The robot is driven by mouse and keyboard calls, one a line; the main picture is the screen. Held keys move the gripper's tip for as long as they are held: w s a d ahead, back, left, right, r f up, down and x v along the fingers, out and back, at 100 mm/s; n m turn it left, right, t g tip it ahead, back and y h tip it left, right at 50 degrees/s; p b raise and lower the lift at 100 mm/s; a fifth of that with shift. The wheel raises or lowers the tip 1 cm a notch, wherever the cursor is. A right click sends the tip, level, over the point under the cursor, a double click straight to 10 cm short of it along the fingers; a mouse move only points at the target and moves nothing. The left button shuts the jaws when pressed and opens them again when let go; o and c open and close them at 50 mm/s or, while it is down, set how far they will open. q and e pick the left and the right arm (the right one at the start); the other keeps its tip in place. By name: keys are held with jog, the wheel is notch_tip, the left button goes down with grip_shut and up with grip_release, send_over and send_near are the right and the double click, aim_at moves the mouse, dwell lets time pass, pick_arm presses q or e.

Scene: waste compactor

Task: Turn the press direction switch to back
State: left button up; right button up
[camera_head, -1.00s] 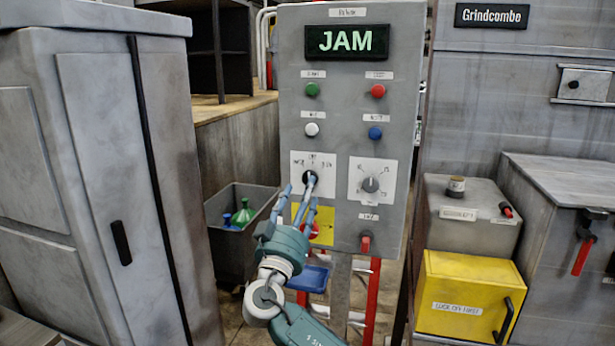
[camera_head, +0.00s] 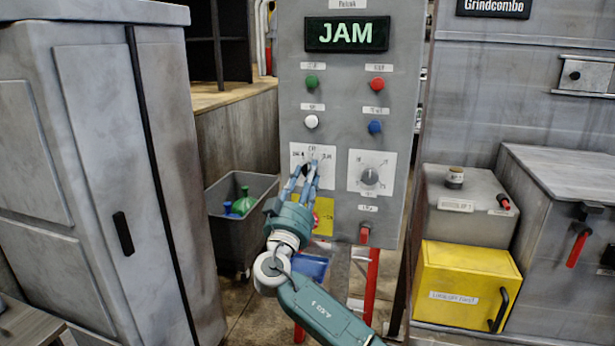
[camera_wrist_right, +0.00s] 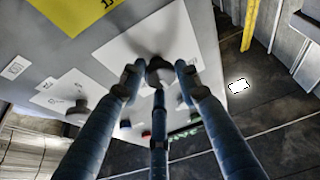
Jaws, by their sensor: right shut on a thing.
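The press direction switch is a dark knob (camera_wrist_right: 158,70) on a white label plate (camera_head: 300,152) on the left of the grey control panel (camera_head: 350,88). My right gripper (camera_head: 308,172) comes up from below. Its three fingers are shut on the switch knob, as the right wrist view (camera_wrist_right: 158,82) also shows. In the head view the fingers hide most of the knob, and the plate's small lettering is too blurred to read, so I cannot tell the knob's exact setting. My left gripper is out of view.
The panel display (camera_head: 347,34) reads JAM. Green (camera_head: 312,83), red (camera_head: 377,84), white (camera_head: 311,121) and blue (camera_head: 375,127) buttons sit above the switch. A second rotary knob (camera_head: 370,177) is to its right. A yellow box (camera_head: 462,286) stands at lower right.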

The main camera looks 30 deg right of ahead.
jog(key=shift+s+n+t+y+b, duration=0.1)
jog(key=shift+n+t+y+b, duration=0.35)
jog(key=shift+n+b, duration=0.9)
jog(key=shift+s+d+r+n+t+y+p, duration=0.15)
jog(key=shift+n+t+y+p, duration=0.5)
jog(key=shift+n, duration=1.25)
jog(key=shift+w+a+r+n+t+y+p, duration=0.1)
jog(key=shift+r+n+t+y+p, duration=0.1)
jog(key=shift+n+y+p, duration=1.25)
jog(key=shift+s+d+r+n+t+y+p, duration=0.15)
jog(key=shift+n+t+y+p, duration=0.35)
jog(key=shift+n, duration=1.8)
jog(key=shift+w+a, duration=0.1)
jog(key=o, duration=1)
jog(key=shift+o, duration=0.6)
jog(key=shift+w+a+f, duration=0.1)
jog(key=shift+a+f, duration=0.05)
jog(key=shift+a, duration=0.05)
jog(key=shift+g, duration=0.3)
